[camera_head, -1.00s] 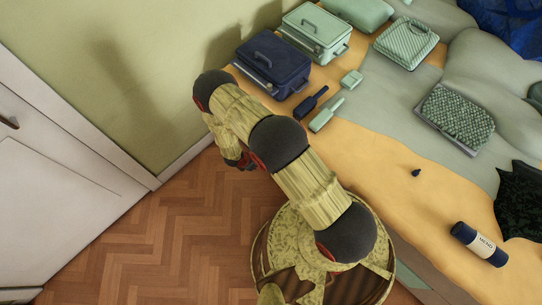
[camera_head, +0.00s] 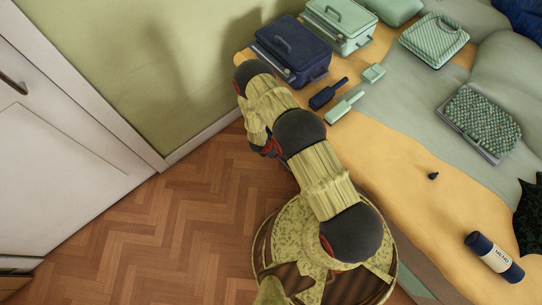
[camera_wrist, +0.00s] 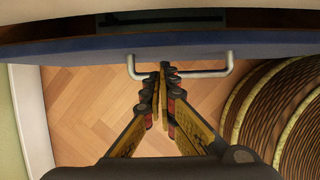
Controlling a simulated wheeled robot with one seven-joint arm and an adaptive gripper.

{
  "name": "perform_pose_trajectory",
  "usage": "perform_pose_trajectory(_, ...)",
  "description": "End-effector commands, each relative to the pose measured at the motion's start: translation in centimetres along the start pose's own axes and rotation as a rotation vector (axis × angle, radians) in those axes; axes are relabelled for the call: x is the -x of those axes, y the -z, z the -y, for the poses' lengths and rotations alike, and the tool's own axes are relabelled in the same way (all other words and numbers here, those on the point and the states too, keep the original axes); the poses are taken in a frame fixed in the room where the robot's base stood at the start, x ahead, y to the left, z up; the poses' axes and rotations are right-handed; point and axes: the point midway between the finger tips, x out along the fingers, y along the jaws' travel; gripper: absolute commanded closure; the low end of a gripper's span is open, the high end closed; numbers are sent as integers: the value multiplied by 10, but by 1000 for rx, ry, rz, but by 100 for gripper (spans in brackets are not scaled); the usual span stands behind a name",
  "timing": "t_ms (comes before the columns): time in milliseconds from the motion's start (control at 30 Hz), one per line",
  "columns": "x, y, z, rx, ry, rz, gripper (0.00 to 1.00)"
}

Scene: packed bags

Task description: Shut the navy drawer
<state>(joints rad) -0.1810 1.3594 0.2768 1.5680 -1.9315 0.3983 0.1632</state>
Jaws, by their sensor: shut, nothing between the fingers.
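The navy drawer (camera_wrist: 200,42) shows in the wrist view as a blue front edge across the top, with a dark gap behind it, so it stands somewhat open. Its pale metal bar handle (camera_wrist: 205,73) sticks out toward my gripper. My gripper (camera_wrist: 164,70) is shut and empty, its fingertips at the handle, in front of the drawer front. Whether they touch the handle I cannot tell. In the head view my arm hides most of the gripper, and the drawer is not visible there.
A bed-like surface holds a navy case (camera_head: 292,50), mint case (camera_head: 340,25), navy brush (camera_head: 328,94), mint brush (camera_head: 344,107) and navy bottle (camera_head: 494,257). A white door (camera_head: 70,150) stands left. The wood floor (camera_head: 180,220) between door and my base is clear.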

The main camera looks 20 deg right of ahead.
Motion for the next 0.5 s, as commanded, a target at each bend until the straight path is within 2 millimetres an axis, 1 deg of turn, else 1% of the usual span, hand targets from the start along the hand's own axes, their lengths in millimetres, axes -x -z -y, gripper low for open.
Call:
perform_pose_trajectory(33,-3,-4,1,0,1,0,100)
perform_pose_trajectory(167,-4,-9,1,2,0,0,100)
perform_pose_trajectory(500,-4,-11,1,3,1,0,100)
